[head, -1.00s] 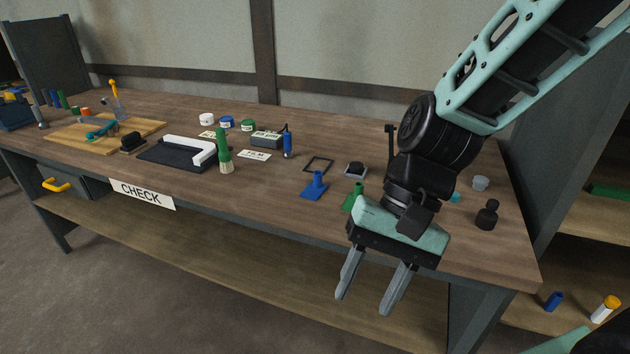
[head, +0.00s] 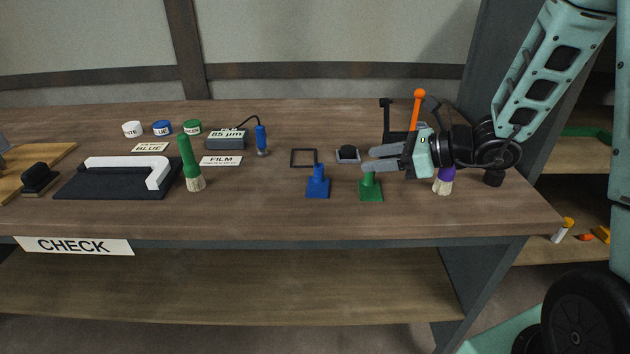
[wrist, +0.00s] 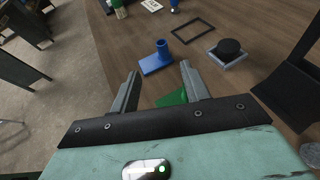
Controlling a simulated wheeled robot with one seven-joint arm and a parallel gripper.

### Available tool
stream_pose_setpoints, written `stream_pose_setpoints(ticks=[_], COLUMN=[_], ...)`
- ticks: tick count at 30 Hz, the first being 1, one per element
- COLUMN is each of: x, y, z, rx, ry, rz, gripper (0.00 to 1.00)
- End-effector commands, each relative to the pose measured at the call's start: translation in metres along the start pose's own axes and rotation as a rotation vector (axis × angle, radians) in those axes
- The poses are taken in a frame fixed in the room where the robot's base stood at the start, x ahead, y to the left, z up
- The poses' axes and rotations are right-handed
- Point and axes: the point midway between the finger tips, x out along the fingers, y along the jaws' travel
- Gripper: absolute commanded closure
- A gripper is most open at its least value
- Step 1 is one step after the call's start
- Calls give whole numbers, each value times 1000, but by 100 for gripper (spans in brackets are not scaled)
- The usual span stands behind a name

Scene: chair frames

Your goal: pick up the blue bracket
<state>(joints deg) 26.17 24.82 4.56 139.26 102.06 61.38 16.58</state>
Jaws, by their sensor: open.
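The blue bracket (head: 318,184) stands on the bench, a flat square base with a short upright post. It also shows in the wrist view (wrist: 158,60), just beyond the fingertips and roughly between them. My gripper (head: 368,159) is open and empty, its fingers pointing left in the head view, above and to the right of the blue bracket. In the wrist view its two fingers (wrist: 159,72) are spread apart and do not touch the bracket. A similar green bracket (head: 370,192) stands right of the blue one, partly hidden by my gripper in both views.
A thin black square frame (head: 303,158) lies behind the blue bracket. A grey block with a black knob (head: 348,154) sits near my gripper. A green-handled brush (head: 190,165) stands to the left.

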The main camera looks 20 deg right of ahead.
Motion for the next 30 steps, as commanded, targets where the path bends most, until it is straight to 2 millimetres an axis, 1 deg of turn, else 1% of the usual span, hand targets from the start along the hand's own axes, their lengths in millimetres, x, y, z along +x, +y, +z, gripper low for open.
stream_pose_setpoints(ticks=[1,12,16,23,30], x=[10,86,104,120,154], y=[2,3,3,2,-2], z=[0,0,0,-1,-4], rx=[-1,-3,-4,-4,-4], ry=[1,2,1,2,1], rz=[7,9,9,7,8], gripper=[54,54,54,54,54])
